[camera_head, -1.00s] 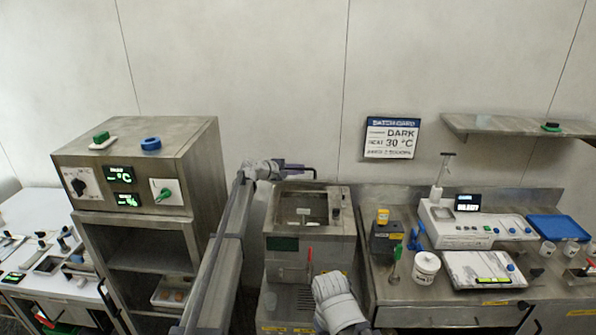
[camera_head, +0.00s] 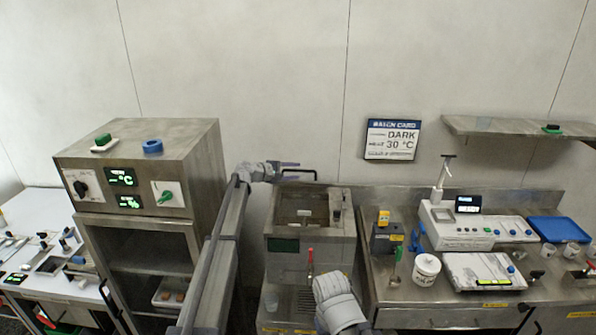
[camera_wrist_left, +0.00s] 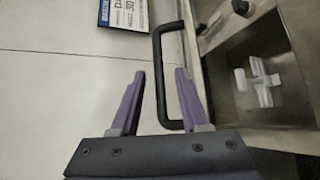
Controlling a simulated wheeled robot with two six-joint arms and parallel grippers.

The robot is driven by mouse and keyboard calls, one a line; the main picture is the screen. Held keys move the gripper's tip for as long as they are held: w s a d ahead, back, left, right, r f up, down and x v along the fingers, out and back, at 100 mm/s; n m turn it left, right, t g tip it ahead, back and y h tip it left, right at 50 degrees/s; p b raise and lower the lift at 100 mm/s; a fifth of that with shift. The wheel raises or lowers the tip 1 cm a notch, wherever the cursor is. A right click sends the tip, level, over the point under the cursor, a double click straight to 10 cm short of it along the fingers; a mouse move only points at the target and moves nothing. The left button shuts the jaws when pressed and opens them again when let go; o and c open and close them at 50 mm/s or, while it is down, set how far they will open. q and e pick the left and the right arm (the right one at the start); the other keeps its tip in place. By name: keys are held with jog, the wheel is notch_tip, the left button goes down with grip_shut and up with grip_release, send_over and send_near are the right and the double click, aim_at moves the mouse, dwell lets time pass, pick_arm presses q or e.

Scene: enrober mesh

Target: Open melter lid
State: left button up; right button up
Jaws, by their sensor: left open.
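The melter (camera_head: 345,236) is a steel box in the middle of the head view. Its top shows an open well with a pale fitting inside, also visible in the left wrist view (camera_wrist_left: 258,84). A black bar handle (camera_head: 314,172) stands at its back left edge; it also shows in the left wrist view (camera_wrist_left: 159,62). My left gripper (camera_head: 292,172) is open at this handle, its purple fingers on either side of the bar in the left wrist view (camera_wrist_left: 158,75). I cannot tell whether they touch it. My right arm shows at the bottom; its gripper is out of view.
A steel cabinet (camera_head: 160,165) stands left of the melter. A bench (camera_head: 440,290) on the right holds a white device (camera_head: 462,238), a scale (camera_head: 482,268) and a white tub (camera_head: 426,270). A batch card (camera_head: 391,140) hangs on the wall behind.

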pick_arm(q)
jog(key=p+v, duration=0.1)
jog(key=v, duration=0.4)
jog(key=shift+s+r, duration=0.1)
